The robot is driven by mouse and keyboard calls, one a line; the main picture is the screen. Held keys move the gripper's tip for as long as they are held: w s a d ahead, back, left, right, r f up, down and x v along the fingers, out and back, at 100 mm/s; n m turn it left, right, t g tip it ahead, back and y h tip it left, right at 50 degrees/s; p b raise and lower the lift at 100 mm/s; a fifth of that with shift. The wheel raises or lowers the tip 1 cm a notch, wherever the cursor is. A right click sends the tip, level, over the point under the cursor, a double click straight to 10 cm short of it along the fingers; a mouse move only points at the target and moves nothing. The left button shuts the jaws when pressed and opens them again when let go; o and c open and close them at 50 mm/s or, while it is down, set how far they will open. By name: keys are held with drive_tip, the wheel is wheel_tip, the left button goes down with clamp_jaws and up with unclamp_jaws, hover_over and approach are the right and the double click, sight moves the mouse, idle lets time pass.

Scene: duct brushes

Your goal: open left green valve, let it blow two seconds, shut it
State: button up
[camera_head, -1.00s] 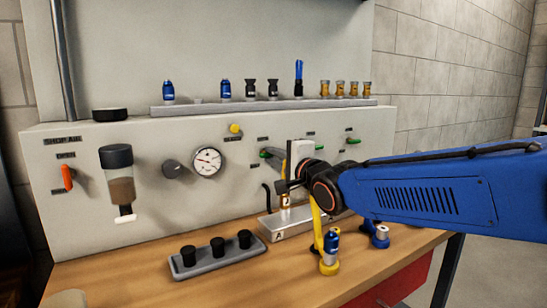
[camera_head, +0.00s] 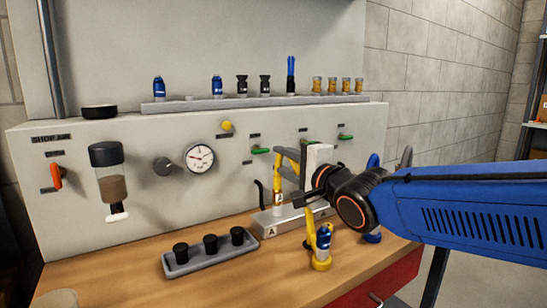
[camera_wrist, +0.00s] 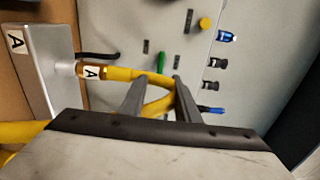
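The left green valve lever (camera_head: 260,150) lies about level on the grey panel, and it also shows in the wrist view (camera_wrist: 161,62). My gripper (camera_head: 283,165) is just right of and below it, apart from the lever. In the wrist view the two fingers of my gripper (camera_wrist: 162,82) stand apart, with the lever beyond their tips. A yellow hose (camera_wrist: 150,76) with an A tag passes beyond and across the fingers. I see no firm grip on it. My wrist hides part of the panel.
A gauge (camera_head: 200,158) and an orange lever (camera_head: 57,176) are to the left.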

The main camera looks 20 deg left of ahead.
drive_tip(key=v, duration=0.9)
drive_tip(key=d+f+n+h, duration=0.1)
drive_tip(key=d+f+h, duration=0.5)
drive_tip(key=d, duration=0.7)
drive_tip(key=d+f+n+h, duration=0.2)
drive_tip(key=d+f+h, duration=0.2)
drive_tip(key=d+f, duration=0.65)
drive_tip(key=s+d+f+n+g+h, duration=0.2)
drive_tip(key=s+d+f+g, duration=0.1)
drive_tip(key=s+d+f, duration=0.3)
drive_tip(key=s+d+f+n+g+h, duration=0.1)
drive_tip(key=s+d+f+n+g, duration=0.2)
drive_tip(key=s+d+f, duration=0.3)
drive_tip(key=s+d, duration=0.5)
drive_tip(key=s, duration=0.1)
drive_tip(key=shift+g+h, duration=0.4)
drive_tip(key=shift+f, duration=0.1)
